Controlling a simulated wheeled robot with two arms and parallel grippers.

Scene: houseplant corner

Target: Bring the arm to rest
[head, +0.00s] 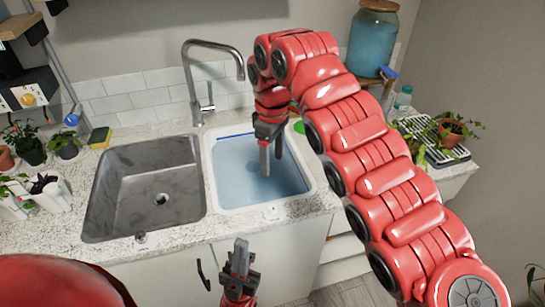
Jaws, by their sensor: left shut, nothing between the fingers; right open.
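My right arm reaches in from the right, arches up and hangs its gripper (270,157) down over the right basin (212,190), which holds bluish water. The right gripper's fingers point down and are open, with nothing seen between them. The fingertips are over the water; I cannot tell if they touch it. My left gripper (240,252) is low in the middle, in front of the counter's front edge. It points up, shut and empty.
An empty grey sink (150,190) is left of the basin. A tall faucet (197,85) stands behind. Potted plants (65,143) and a sponge (99,138) are at left. A water jar (373,40), a bottle (402,97) and a tray with plants (461,152) are at right.

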